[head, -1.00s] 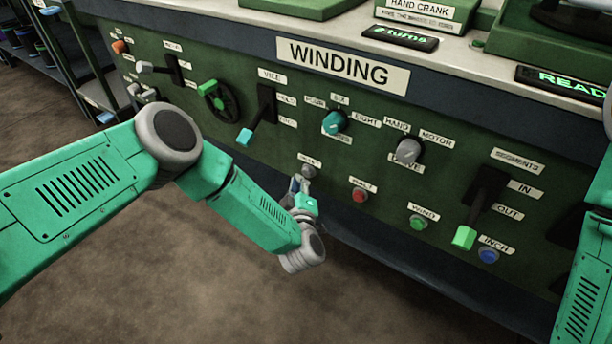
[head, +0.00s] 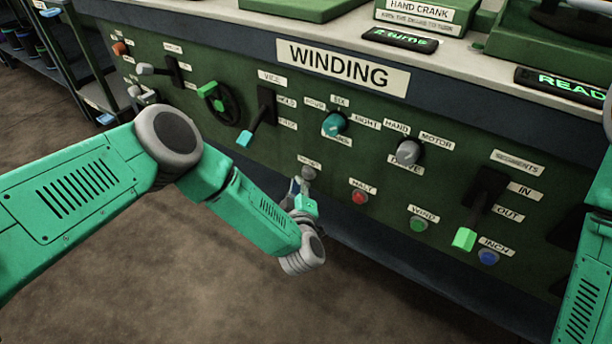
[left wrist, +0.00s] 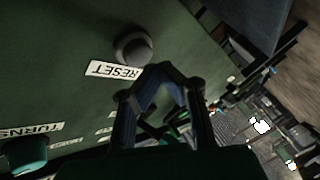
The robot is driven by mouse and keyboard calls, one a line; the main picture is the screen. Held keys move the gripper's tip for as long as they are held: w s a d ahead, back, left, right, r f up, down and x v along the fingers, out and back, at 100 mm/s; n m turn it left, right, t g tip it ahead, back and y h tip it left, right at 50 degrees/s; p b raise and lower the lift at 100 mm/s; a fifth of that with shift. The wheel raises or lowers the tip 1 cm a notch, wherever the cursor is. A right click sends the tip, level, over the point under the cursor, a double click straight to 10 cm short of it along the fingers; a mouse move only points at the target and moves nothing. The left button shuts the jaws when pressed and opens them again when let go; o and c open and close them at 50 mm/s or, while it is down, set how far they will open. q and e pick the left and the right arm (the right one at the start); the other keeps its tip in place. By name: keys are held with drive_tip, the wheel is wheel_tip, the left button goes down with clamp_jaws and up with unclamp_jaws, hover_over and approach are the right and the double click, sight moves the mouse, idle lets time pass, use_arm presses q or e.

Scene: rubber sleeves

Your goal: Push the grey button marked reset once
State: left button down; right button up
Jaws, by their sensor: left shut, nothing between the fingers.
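The grey reset button (head: 308,173) sits low on the green WINDING panel, under its small label. In the left wrist view the round grey button (left wrist: 133,48) stands out from the panel beside a white RESET label (left wrist: 113,70). My left gripper (head: 297,188) is just below and in front of the button in the head view. In the left wrist view its fingertips (left wrist: 162,70) are together, empty, and close beside the button; I cannot tell whether they touch it. My right gripper is out of view; only part of my right arm shows at the right edge.
A red halt button (head: 360,197), green wind button (head: 418,224) and blue inch button (head: 488,257) lie to the right. Above are a teal knob (head: 334,123), a grey drive knob (head: 408,151) and the vice lever (head: 244,138). Open floor lies in front of the panel.

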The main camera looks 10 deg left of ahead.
use_arm(q)
drive_tip(key=shift+w, duration=0.15)
drive_tip(key=shift+w+d, duration=0.1)
drive_tip(key=shift+w, duration=0.15)
drive_tip(key=shift+w+d+b, duration=0.15)
drive_tip(key=shift+w+b, duration=0.15)
idle(0.8)
drive_tip(key=shift+s+r, duration=0.1)
drive_tip(key=shift+s+a+p, duration=0.3)
drive_tip(key=shift+s+p, duration=0.3)
drive_tip(key=shift+s, duration=0.1)
drive_tip(key=s+p, duration=0.1)
drive_tip(key=s+a+p, duration=0.1)
drive_tip(key=s, duration=0.1)
drive_tip(key=s+p, duration=0.1)
drive_tip(key=shift+s+a, duration=0.25)
drive_tip(key=shift+a, duration=0.1)
